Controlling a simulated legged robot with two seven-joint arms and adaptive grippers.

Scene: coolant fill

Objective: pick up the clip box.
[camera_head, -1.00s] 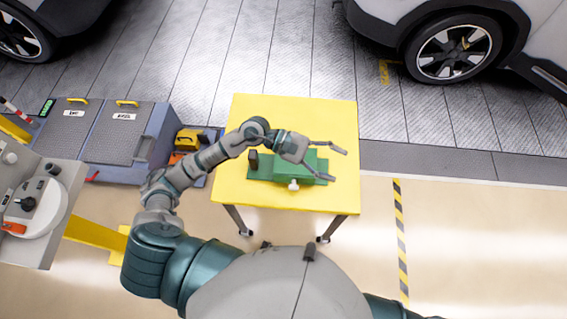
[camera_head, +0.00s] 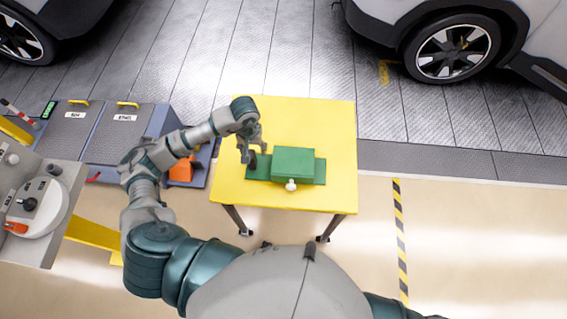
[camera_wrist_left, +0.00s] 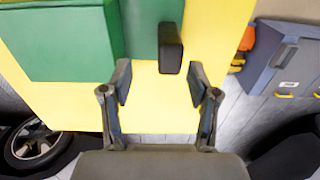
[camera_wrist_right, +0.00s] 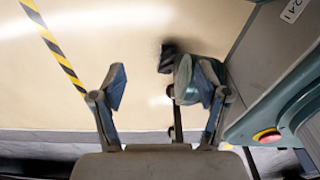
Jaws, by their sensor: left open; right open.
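A small dark upright block (camera_head: 252,161), which may be the clip box, stands on the left end of a flat green base (camera_head: 319,172). A larger green box (camera_head: 294,162) sits on the middle of that base. My left gripper (camera_head: 254,150) is over the left end of the base, close to the dark block and partly covering it. In the left wrist view the left gripper (camera_wrist_left: 160,80) is open and empty, and the dark block (camera_wrist_left: 171,48) shows just beyond its fingertips, nearer the right-hand finger. My right gripper (camera_wrist_right: 163,82) is open and empty, away from the table.
The base lies on a yellow table (camera_head: 320,120) with bare room behind it. A white knob (camera_head: 291,185) is at the green box's front. A grey-blue cabinet (camera_head: 115,135) and an orange item (camera_head: 181,170) stand left of the table. Cars are parked behind.

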